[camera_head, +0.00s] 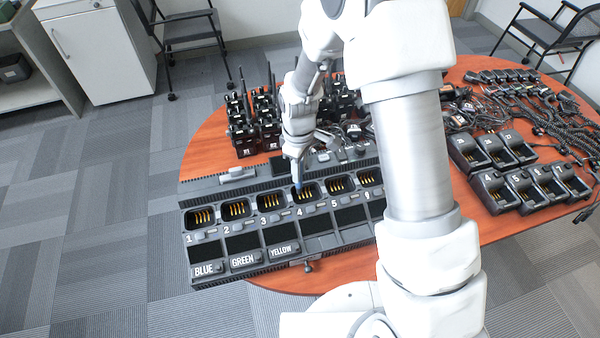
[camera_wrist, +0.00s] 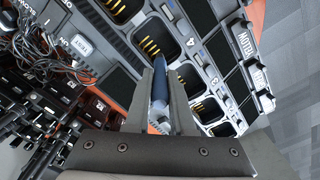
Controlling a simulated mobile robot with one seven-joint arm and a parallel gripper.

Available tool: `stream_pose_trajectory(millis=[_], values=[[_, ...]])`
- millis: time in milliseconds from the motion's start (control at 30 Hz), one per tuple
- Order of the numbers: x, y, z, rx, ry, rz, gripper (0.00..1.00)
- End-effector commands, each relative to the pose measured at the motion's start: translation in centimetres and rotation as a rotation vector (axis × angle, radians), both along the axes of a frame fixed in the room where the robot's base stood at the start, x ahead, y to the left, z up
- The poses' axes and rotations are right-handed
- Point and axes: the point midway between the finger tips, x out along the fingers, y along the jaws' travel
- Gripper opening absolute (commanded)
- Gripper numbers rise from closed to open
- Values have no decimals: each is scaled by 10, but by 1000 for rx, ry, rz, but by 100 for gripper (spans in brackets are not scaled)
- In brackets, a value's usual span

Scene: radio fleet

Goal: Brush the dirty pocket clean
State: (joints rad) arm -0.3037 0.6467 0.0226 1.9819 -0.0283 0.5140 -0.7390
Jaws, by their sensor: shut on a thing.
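A long dark charger (camera_head: 213,249) lies on the table with a row of numbered pockets holding gold contacts. My gripper (camera_head: 296,160) is above pocket 4 (camera_head: 308,194), pointing down. It is shut on a slim brush with a blue part (camera_head: 298,182), which reaches to the left side of that pocket. Dirt is too small to make out in any pocket.
Handheld radios (camera_head: 240,128) stand upright behind the charger at the left. Single chargers (camera_head: 503,190) and coiled cords (camera_head: 545,115) cover the right side of the table (camera_head: 207,150). BLUE, GREEN and YELLOW labels mark the charger's front. Carpet floor lies open at the left.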

Motion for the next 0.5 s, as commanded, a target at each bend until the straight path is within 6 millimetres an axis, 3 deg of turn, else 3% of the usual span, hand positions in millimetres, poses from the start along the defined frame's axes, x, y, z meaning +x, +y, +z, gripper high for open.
stream_pose_trajectory(millis=[500], values=[[3, 6, 46, 1, -2, -5, 0]])
